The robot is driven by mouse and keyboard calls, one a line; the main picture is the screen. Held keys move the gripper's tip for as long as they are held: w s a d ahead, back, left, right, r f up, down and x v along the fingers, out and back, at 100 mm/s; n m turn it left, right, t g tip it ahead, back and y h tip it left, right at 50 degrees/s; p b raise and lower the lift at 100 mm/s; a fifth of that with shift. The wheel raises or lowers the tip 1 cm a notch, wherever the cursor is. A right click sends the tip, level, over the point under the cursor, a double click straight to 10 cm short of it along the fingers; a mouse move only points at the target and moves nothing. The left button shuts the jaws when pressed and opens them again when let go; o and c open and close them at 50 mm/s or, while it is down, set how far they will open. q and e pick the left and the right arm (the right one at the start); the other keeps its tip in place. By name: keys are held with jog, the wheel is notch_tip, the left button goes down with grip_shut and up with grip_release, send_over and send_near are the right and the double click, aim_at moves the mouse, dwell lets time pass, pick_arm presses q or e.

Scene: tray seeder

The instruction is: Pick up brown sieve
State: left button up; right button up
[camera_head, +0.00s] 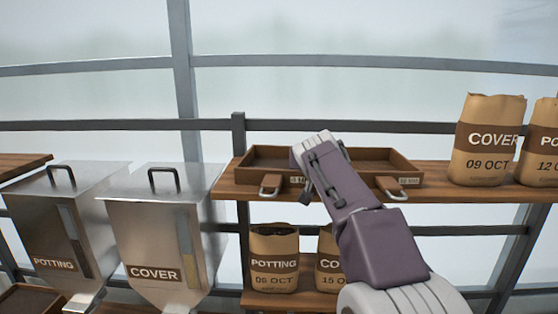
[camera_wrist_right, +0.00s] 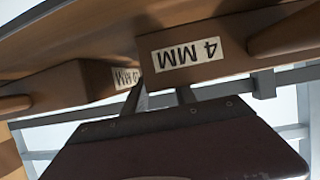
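Two shallow brown sieves sit side by side on the upper wooden shelf in the head view: the left sieve (camera_head: 262,156) and the right sieve (camera_head: 402,160). Each has a front handle and a white label. My right arm crosses in front of them and hides where they meet. In the right wrist view, a sieve front with a "4 MM" label (camera_wrist_right: 186,54) fills the top, and a second, partly hidden label is beside it. My right gripper (camera_wrist_right: 163,92) has its two fingers apart near these fronts, with nothing clearly held; contact cannot be told. My left gripper is out of view.
Paper bags (camera_head: 487,140) stand on the shelf to the right. More bags (camera_head: 274,262) stand on the lower shelf. Metal hoppers marked POTTING (camera_head: 52,220) and COVER (camera_head: 150,230) stand at the left. Some shelf is free between the right sieve and the bags.

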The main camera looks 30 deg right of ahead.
jog(key=shift+w+d+f, duration=0.3)
jog(key=shift+w+d, duration=0.15)
jog(key=shift+w, duration=0.05)
jog(key=shift+w+d+f, duration=0.1)
jog(key=shift+w+d, duration=0.05)
jog(key=shift+w, duration=0.05)
grip_shut()
jog(key=shift+s+a+r, duration=0.2)
jog(key=shift+s, duration=0.05)
jog(key=shift+w+d+f, duration=0.1)
jog(key=shift+w, duration=0.1)
jog(key=shift+s, duration=0.1)
dwell(0.3)
